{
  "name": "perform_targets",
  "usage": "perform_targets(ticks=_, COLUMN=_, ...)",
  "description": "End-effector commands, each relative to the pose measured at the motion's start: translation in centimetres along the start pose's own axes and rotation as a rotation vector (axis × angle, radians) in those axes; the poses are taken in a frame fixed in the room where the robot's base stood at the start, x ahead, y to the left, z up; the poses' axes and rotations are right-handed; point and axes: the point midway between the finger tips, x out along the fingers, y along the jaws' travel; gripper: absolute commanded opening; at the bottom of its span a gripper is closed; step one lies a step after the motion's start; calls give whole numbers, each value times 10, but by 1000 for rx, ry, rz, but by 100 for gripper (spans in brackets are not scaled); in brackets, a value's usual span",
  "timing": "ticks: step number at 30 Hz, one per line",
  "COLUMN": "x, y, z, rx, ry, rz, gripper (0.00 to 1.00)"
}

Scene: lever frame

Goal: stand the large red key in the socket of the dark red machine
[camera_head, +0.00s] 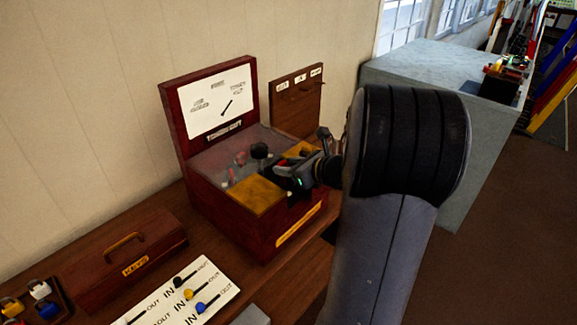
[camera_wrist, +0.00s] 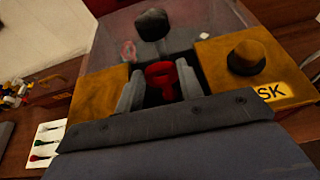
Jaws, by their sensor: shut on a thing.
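The dark red machine (camera_head: 238,222) stands on the wooden bench, with a raised back panel, a clear cover and brass-coloured top plates. My gripper (camera_head: 297,176) is low over the front of its top, between the brass plates. In the wrist view my gripper (camera_wrist: 160,88) has its two grey fingers on either side of the large red key (camera_wrist: 162,74), whose rounded red upper part shows between them. The key's lower end and the socket are hidden, so I cannot tell whether the key is seated. In the head view the gripper and arm mostly hide the key.
A KEYS box (camera_head: 125,255) and a white IN/OUT board (camera_head: 180,295) lie left and in front. A wooden board (camera_head: 296,95) stands behind.

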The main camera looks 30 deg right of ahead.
Motion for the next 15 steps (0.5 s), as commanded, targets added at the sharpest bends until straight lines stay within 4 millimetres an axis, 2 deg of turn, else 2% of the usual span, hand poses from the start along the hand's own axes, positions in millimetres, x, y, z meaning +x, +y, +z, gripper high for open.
perform_targets(ticks=15, x=3, y=0, z=-8, rx=0, ry=0, rz=0, gripper=11)
